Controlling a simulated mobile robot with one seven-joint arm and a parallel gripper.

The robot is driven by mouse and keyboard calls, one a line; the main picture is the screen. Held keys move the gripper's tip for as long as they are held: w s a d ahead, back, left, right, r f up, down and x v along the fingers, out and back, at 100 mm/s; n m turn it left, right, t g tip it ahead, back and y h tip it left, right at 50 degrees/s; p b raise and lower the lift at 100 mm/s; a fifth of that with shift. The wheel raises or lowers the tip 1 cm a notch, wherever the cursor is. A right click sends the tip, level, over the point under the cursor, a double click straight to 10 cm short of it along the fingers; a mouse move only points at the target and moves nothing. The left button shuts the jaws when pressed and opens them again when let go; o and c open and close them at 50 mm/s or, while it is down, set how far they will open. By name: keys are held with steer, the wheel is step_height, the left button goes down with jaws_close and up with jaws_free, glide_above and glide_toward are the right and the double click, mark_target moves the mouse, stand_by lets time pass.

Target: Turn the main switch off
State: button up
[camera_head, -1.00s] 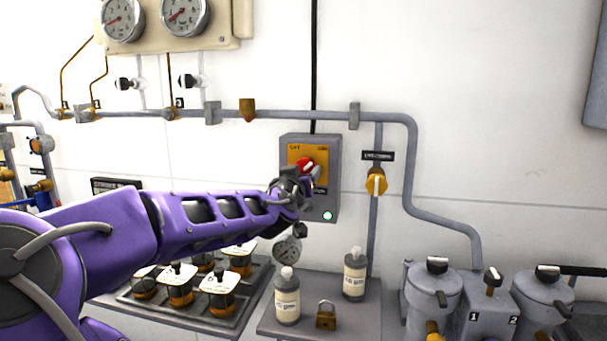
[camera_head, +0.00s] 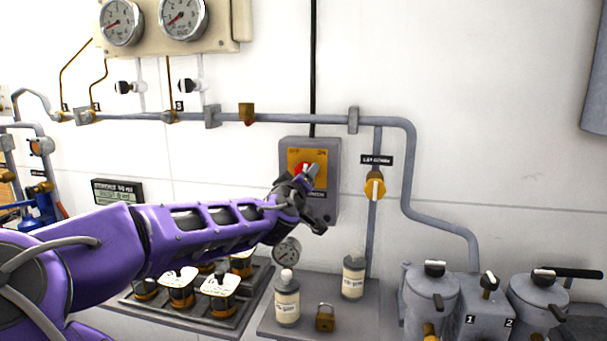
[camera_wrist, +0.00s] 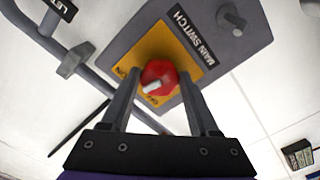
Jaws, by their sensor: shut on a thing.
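The main switch is a grey wall box (camera_head: 331,146) with an orange plate (camera_head: 296,156) and a red knob (camera_head: 302,168). The wrist view shows the MAIN SWITCH label (camera_wrist: 187,38), the orange plate and the red knob (camera_wrist: 158,76) with a pale pointer. I cannot tell surely which marking the pointer faces. My gripper (camera_head: 308,180) is at the box front and partly covers the knob. In the wrist view its two fingers (camera_wrist: 156,98) stand on either side of the knob, shut on it. A round stub (camera_wrist: 232,18) on the box looks grey; it is hidden in the head view.
Below are a shelf with two bottles (camera_head: 353,277) (camera_head: 287,303), a padlock (camera_head: 325,318) and a gauge (camera_head: 287,251). Grey canisters (camera_head: 430,296) stand at lower right. Pipes run along the wall.

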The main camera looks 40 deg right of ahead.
steer(key=n+p, duration=0.1)
steer(key=n, duration=0.4)
steer(key=n+p, duration=0.1)
steer(key=n, duration=0.5)
steer(key=shift+r+n, duration=0.2)
steer(key=shift+n, duration=0.1)
stand_by(0.3)
steer(key=o, duration=1.4)
steer(key=shift+c, duration=0.2)
steer(key=v, duration=1.7)
steer(key=shift+s, duration=0.25)
